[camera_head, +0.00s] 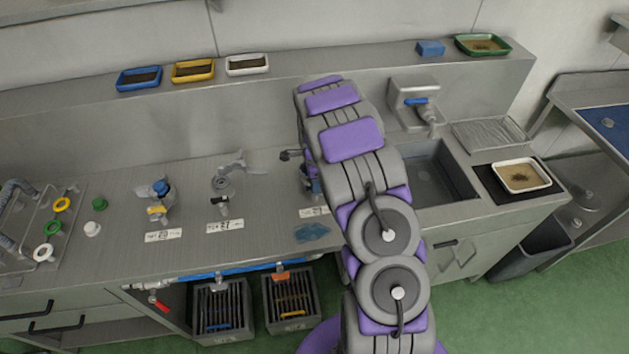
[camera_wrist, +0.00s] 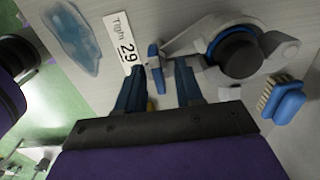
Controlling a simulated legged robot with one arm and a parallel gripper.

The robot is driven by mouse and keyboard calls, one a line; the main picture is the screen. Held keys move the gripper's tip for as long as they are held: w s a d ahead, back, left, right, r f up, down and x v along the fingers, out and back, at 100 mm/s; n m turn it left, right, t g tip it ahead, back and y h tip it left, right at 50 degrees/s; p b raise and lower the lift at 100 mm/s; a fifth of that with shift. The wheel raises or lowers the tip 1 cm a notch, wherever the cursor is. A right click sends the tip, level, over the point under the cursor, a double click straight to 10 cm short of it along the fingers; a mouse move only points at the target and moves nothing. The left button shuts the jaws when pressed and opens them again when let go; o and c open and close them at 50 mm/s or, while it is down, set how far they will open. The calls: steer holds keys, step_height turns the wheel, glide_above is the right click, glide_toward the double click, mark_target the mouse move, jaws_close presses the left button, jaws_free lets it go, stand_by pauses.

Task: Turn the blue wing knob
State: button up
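The blue wing knob (camera_wrist: 154,62) shows in the wrist view on a grey metal fitting with a blue ring and black cap (camera_wrist: 240,54). A label reading 29 (camera_wrist: 124,45) lies beside it. My gripper (camera_wrist: 160,75) is open, its two dark blue fingers apart. The wing appears between the fingertips, closer to the left one; I cannot tell whether they touch. A bit of yellow (camera_wrist: 150,104) shows between the fingers.
A blue brush (camera_wrist: 284,101) lies right of the fitting. A blue puddle (camera_head: 312,232) lies near the counter's front edge. Two other fittings, one with a yellow wing (camera_head: 157,210) and one grey (camera_head: 224,184), stand to the left. A sink (camera_head: 440,172) is to the right.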

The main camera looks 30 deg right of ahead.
steer(key=shift+r, duration=0.1)
step_height(320, 180, up, 17)
steer(key=p, duration=0.1)
stand_by(0.3)
stand_by(0.4)
